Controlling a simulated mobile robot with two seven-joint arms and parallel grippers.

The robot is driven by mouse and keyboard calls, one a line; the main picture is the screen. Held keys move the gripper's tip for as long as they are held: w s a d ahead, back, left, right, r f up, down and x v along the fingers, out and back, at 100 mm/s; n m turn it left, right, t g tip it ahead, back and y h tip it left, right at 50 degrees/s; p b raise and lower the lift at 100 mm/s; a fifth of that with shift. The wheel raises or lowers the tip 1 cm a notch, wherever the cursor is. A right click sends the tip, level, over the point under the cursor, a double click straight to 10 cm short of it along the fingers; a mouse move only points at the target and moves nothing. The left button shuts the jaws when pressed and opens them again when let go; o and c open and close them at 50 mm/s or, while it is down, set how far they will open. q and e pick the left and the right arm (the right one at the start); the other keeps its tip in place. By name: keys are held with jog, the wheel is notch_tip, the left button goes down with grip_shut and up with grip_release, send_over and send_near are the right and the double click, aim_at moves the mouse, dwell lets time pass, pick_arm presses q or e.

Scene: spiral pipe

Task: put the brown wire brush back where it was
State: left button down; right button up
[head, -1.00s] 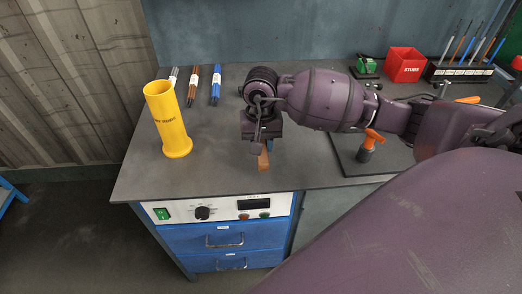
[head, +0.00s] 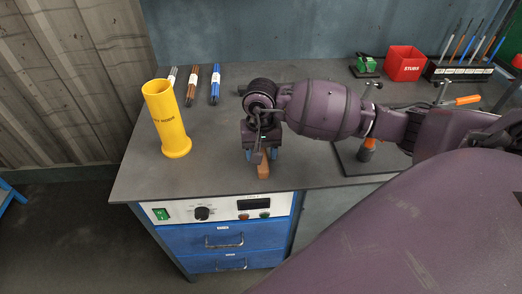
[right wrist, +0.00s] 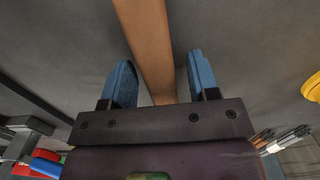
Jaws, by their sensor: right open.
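The brown wire brush (head: 264,171) shows in the head view as a short brown piece near the bench's front edge, under my right gripper. Its bristles are hidden. In the right wrist view its brown handle (right wrist: 146,40) runs between the two blue fingers, with a gap on each side. My right gripper (head: 262,156) is open and points down around the brush; its spread fingers also show in the right wrist view (right wrist: 160,82). The brush seems to lie on the bench top. My left gripper is not in view.
A yellow tube (head: 166,120) stands at the bench's left, near bundles of grey, brown and blue rods (head: 215,85). A red bin (head: 405,65), a green clamp (head: 366,67) and a tool rack (head: 460,72) stand at the back right. The bench between tube and gripper is clear.

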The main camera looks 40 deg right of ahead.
notch_tip(320, 180, up, 12)
jog(key=shift+w+r+p, duration=0.15)
jog(key=shift+p, duration=0.15)
dwell(0.3)
jog(key=shift+d, duration=0.1)
dwell(0.4)
